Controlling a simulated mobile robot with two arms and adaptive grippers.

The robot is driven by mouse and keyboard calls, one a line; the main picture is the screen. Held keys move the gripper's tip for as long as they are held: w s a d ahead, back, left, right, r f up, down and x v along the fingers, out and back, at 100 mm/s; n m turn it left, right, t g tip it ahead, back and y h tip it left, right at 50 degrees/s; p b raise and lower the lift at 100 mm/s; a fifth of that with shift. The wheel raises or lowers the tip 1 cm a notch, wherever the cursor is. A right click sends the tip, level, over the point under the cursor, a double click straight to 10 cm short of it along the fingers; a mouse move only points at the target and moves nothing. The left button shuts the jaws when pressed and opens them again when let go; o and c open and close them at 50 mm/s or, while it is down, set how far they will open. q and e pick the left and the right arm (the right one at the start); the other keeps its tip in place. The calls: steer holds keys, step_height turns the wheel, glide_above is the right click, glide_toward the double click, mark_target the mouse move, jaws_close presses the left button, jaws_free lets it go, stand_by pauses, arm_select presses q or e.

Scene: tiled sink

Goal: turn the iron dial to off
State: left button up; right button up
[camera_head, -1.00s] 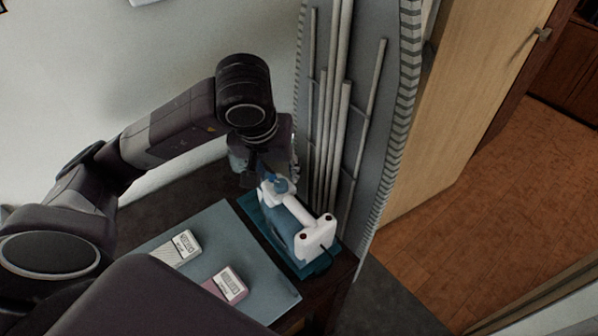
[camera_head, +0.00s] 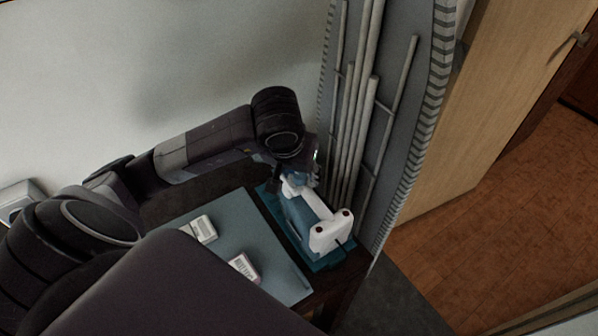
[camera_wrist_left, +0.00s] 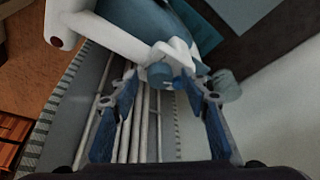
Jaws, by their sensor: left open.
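The iron (camera_head: 318,222) is white and blue and rests on a teal base (camera_head: 265,196) at the table's right side. Its blue dial (camera_wrist_left: 159,74) shows in the left wrist view, near the front of the white handle (camera_wrist_left: 105,35). My left gripper (camera_head: 286,188) is at the iron's far end, partly hidden by my arm in the head view. In the left wrist view the blue fingers of my left gripper (camera_wrist_left: 165,90) are apart, with the dial between and slightly beyond their tips. Contact with the dial cannot be told. My right gripper is not in view.
Two small boxes, a pale one (camera_head: 201,229) and a pinkish one (camera_head: 243,268), lie on the grey-blue table mat (camera_head: 228,243). A grey panel with several pipes (camera_head: 362,110) stands close behind the iron. The brown floor (camera_head: 490,215) on the right is clear.

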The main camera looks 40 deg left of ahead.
arm_select(q)
steer(key=shift+c, duration=0.3)
jaws_close()
